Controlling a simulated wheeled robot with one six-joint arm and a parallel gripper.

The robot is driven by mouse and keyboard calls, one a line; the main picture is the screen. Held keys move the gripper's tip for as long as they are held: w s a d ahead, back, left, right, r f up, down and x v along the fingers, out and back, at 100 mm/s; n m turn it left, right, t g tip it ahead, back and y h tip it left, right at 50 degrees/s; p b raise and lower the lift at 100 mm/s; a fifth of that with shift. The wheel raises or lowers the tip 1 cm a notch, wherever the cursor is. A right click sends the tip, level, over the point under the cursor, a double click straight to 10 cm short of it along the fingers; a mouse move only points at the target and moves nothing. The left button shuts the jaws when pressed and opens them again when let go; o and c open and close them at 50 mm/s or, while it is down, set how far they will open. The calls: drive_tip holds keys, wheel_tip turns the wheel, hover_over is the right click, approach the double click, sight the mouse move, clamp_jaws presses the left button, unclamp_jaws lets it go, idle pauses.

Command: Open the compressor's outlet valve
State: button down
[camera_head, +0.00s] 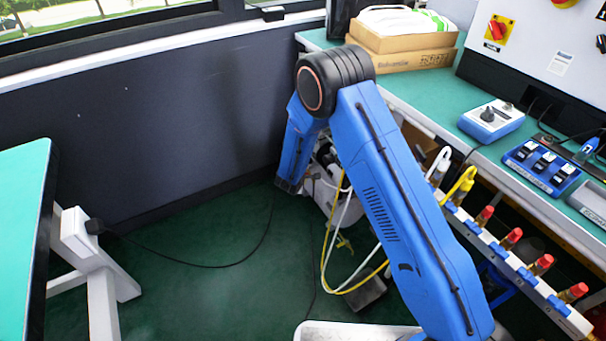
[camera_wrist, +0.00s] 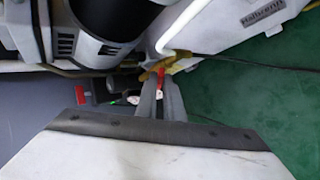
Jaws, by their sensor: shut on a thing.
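The compressor (camera_head: 318,190) stands on the floor under the bench and is partly hidden behind my blue arm. In the wrist view, its black motor and grey housing (camera_wrist: 100,45) fill the upper left.
A white hose (camera_wrist: 180,28) and a yellow hose (camera_head: 328,245) hang by the compressor. The green bench (camera_head: 425,95) overhangs at right, with several red-tipped fittings along its front rail. A second table (camera_head: 20,220) stands left. A black cable crosses the open green floor between.

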drive_tip(key=shift+s+f+m+t+h, duration=0.15)
drive_tip(key=shift+f+m+t+h, duration=0.1)
drive_tip(key=shift+m+t, duration=0.5)
drive_tip(key=shift+s+f+m+t+h, duration=0.15)
drive_tip(key=shift+m+t, duration=0.35)
drive_tip(key=shift+m, duration=0.5)
drive_tip(key=shift+s+f+m+t+h, duration=0.1)
drive_tip(key=shift+f+m+t+h, duration=0.2)
drive_tip(key=shift+m+t, duration=0.45)
drive_tip(key=c, duration=1.9)
unclamp_jaws()
drive_tip(key=shift+o, duration=0.2)
drive_tip(key=shift+a+r, duration=0.1)
drive_tip(key=v, duration=1.7)
drive_tip(key=shift+s, duration=0.15)
